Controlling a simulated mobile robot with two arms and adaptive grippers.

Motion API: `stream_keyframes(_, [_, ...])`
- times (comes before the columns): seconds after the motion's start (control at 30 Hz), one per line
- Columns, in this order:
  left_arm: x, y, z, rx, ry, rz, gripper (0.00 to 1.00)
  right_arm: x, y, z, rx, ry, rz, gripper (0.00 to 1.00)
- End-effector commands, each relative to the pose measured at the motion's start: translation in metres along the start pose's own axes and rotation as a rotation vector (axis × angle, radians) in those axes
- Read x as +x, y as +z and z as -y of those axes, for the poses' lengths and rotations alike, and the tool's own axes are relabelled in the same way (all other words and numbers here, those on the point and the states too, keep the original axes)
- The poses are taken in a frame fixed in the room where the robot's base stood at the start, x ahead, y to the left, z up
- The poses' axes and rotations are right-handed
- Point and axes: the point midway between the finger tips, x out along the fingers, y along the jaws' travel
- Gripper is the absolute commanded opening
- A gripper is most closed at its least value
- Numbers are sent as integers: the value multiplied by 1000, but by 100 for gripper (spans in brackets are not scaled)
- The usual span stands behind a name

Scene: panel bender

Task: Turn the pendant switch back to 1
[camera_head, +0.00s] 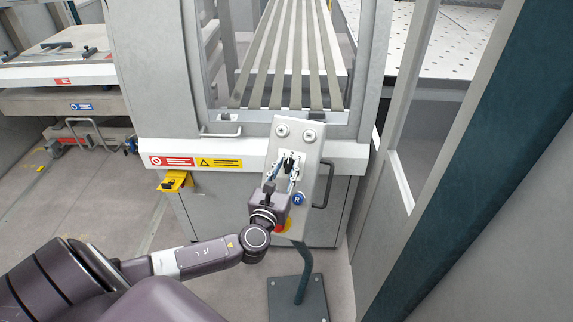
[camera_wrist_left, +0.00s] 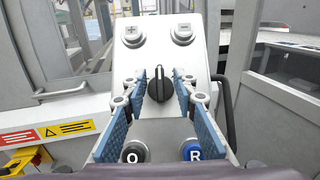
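The grey pendant panel (camera_head: 315,160) stands tilted on a dark post in front of the machine. Its black switch knob (camera_head: 289,160) shows at mid-panel; in the wrist view the knob (camera_wrist_left: 160,86) points about straight up. Position markings are not readable. My left gripper (camera_head: 287,171) reaches the panel from below. In the wrist view its blue-padded fingers (camera_wrist_left: 161,92) stand apart on either side of the knob; I cannot tell whether the pads touch it. My right gripper is not in view.
Plus (camera_wrist_left: 132,32) and minus (camera_wrist_left: 183,33) buttons sit above the knob. The black O button (camera_wrist_left: 133,152) and blue R button (camera_wrist_left: 194,152) sit below. A red stop button (camera_head: 281,228) on yellow is partly hidden by my gripper. A dark handle (camera_head: 324,186) stands right of the panel.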

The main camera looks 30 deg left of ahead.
Motion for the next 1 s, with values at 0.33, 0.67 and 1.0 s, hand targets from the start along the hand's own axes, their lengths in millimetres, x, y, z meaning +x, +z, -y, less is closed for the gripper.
stream_keyframes(0.33, [2, 0, 0, -1, 0, 0, 22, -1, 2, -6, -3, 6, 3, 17])
stream_keyframes(0.67, [2, 0, 0, -1, 0, 0, 0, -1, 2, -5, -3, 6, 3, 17])
stream_keyframes(1.0, [2, -1, 1, -47, 35, -1, 0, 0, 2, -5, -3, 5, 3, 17])
